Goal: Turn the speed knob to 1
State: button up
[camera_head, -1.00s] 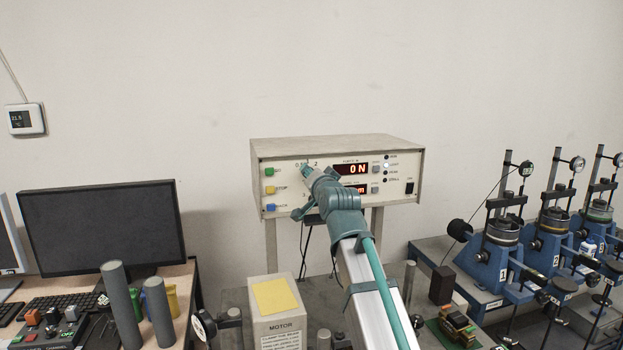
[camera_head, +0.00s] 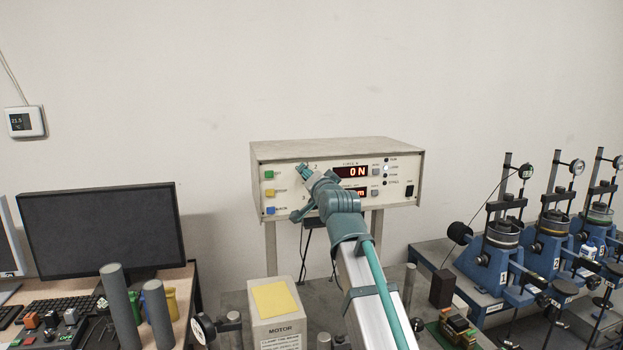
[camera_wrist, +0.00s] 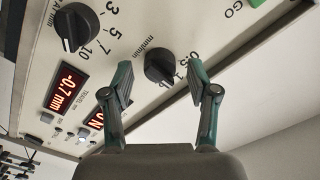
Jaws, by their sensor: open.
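The speed knob (camera_wrist: 160,68) is a dark round knob on the pale front panel of the control box, beside the printed "mm/min", with "0.5" and "1" printed to its right. My gripper (camera_wrist: 161,76) is open in the wrist view. One finger is on each side of the knob, with gaps showing in the picture; contact cannot be told. Where the knob's pointer aims is too unclear to read. In the head view my gripper (camera_head: 309,177) is at the panel's upper left part and hides the knob.
A second dark knob (camera_wrist: 76,27), with 3, 5, 7 and 10 around it, is close by. Red displays (camera_head: 351,172) are right of my gripper. Green, yellow and blue buttons (camera_head: 269,192) are left of it. A motor box (camera_head: 278,325) stands below.

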jog(key=v, duration=1.2)
